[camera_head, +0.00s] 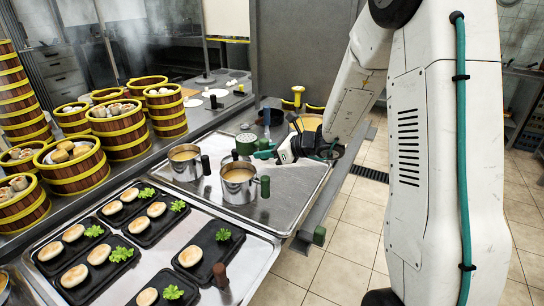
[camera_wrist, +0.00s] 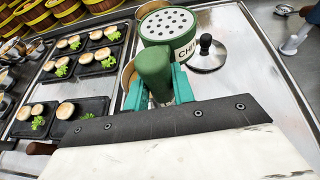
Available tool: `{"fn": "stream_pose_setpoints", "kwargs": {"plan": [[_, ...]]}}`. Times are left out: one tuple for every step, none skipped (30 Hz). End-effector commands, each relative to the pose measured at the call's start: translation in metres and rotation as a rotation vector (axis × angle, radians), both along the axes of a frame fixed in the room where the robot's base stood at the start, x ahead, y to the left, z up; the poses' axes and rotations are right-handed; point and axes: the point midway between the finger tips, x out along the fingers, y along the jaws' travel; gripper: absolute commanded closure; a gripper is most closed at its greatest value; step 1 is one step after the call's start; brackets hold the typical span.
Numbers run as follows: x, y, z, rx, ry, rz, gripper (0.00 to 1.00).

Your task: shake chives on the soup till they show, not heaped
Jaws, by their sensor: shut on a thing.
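Two steel pots of tan soup stand on the tray, the nearer pot (camera_head: 239,186) and the farther pot (camera_head: 185,163). Their soup surfaces look plain. In the wrist view, the handle and fingers hide much of the area below the shaker.
A metal tray (camera_head: 290,205) lies under the pots. Black plates (camera_head: 208,252) with buns and green leaves fill the near tray. Bamboo steamers (camera_head: 75,170) stand at left. A round metal lid with a black knob (camera_wrist: 207,56) lies right of the shaker.

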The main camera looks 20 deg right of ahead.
Motion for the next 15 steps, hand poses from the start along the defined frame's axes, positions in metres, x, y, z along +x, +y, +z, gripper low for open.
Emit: {"fn": "stream_pose_setpoints", "kwargs": {"plan": [[-0.007,-0.007,-0.001,0.001,-0.001,0.043,1.0],[-0.011,-0.009,-0.003,0.001,0.0,0.068,1.0],[-0.016,-0.011,-0.004,0.002,0.0,0.099,1.0],[-0.02,-0.013,-0.005,0.002,0.0,0.117,1.0],[-0.023,-0.014,-0.005,0.001,-0.001,0.133,1.0],[-0.025,-0.015,-0.006,0.001,-0.001,0.148,1.0],[-0.027,-0.015,-0.006,0.001,-0.002,0.157,1.0],[-0.028,-0.015,-0.006,0.001,-0.002,0.161,1.0],[-0.028,-0.015,-0.006,0.001,-0.002,0.166,1.0],[-0.028,-0.015,-0.006,0.001,-0.002,0.167,1.0],[-0.028,-0.015,-0.006,0.0,-0.003,0.167,1.0],[-0.028,-0.015,-0.006,0.001,-0.002,0.167,1.0],[-0.028,-0.014,-0.006,0.0,-0.003,0.167,1.0],[-0.028,-0.013,-0.006,0.0,-0.003,0.167,1.0],[-0.028,-0.013,-0.006,0.0,-0.003,0.167,1.0]]}}
